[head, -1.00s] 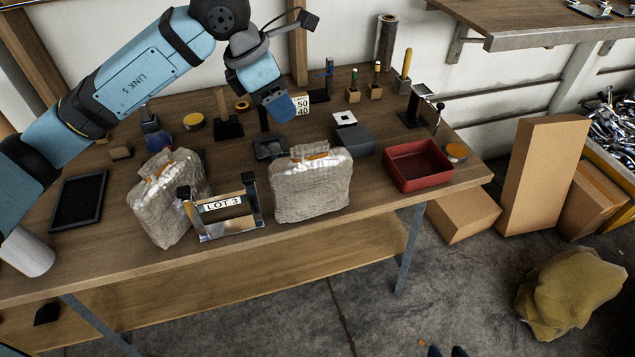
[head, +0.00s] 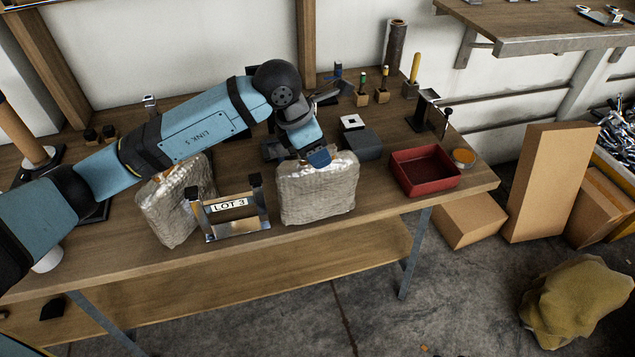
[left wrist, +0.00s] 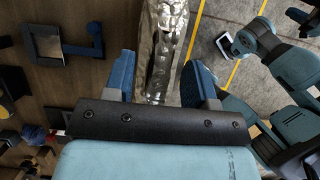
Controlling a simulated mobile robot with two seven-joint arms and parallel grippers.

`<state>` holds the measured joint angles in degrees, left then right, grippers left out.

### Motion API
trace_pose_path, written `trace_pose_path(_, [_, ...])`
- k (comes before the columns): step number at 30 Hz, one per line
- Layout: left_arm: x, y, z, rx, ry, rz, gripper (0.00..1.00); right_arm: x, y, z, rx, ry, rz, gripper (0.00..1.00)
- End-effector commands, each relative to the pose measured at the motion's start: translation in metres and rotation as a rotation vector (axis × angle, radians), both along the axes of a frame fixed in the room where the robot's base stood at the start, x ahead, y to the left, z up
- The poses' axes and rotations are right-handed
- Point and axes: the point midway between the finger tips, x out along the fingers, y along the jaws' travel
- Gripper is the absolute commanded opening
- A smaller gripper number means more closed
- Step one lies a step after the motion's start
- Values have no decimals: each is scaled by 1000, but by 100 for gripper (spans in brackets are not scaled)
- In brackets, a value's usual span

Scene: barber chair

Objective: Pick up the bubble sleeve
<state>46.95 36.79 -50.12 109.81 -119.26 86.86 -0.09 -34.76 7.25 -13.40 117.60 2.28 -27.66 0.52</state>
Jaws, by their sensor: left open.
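Two grey, crinkled bubble sleeves stand upright on the wooden bench, a right one (head: 316,195) and a left one (head: 170,207). My left gripper (head: 319,158) is at the top of the right sleeve and hides part of its upper edge. In the left wrist view the open blue fingers (left wrist: 162,80) lie on either side of the shiny sleeve (left wrist: 160,35), with gaps beside it. Contact cannot be told. Blue links of my other arm show at the right of that view; its jaws cannot be made out.
A metal stand marked LOT 3 (head: 232,213) sits between the sleeves, close to both. A red tray (head: 425,172) and a dark grey box (head: 361,143) are to the right. Several small tools stand behind. The bench's front edge is close below the sleeves.

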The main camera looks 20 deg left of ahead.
Motion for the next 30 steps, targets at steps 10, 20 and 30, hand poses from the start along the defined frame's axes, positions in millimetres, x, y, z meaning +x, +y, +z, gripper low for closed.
trace_pose_path(10, [2,-3,-8,0,-1,0,37,5,2,3,7,-9,-7,43])
trace_pose_path(20, [2,-3,-8,0,-1,0,0,4,4,3,13,-6,-10,43])
trace_pose_path(30, [2,-3,5,0,-3,0,0,-3,1,-1,4,5,-2,43])
